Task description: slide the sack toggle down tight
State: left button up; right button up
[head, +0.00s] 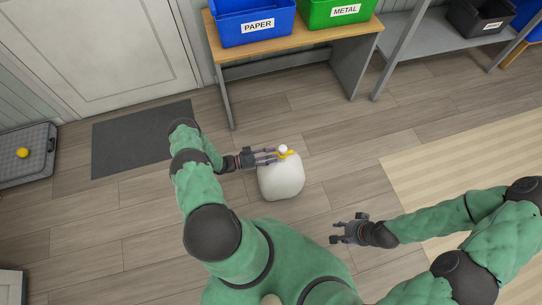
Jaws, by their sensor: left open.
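A white sack (281,182) stands on the wooden floor in the middle of the head view. At its top are a yellow piece (287,155), which looks like the toggle or cord, and a small white knob (283,148). I cannot tell how far the toggle sits from the gathered neck. My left gripper (270,156) is open, its fingers reaching from the left to the sack's top beside the yellow piece. Whether they touch it is too small to tell. My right gripper (335,232) is empty and appears open, in front and to the right of the sack, apart from it.
A wooden bench (300,46) behind carries a blue PAPER bin (257,27) and a green METAL bin (345,12). A grey shelf (450,45) stands at right. A dark mat (140,138) and grey case (35,165) lie left. Floor around the sack is clear.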

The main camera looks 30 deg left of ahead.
pick_arm(q)
grip_shut()
jog(key=shift+f, duration=2.15)
grip_release()
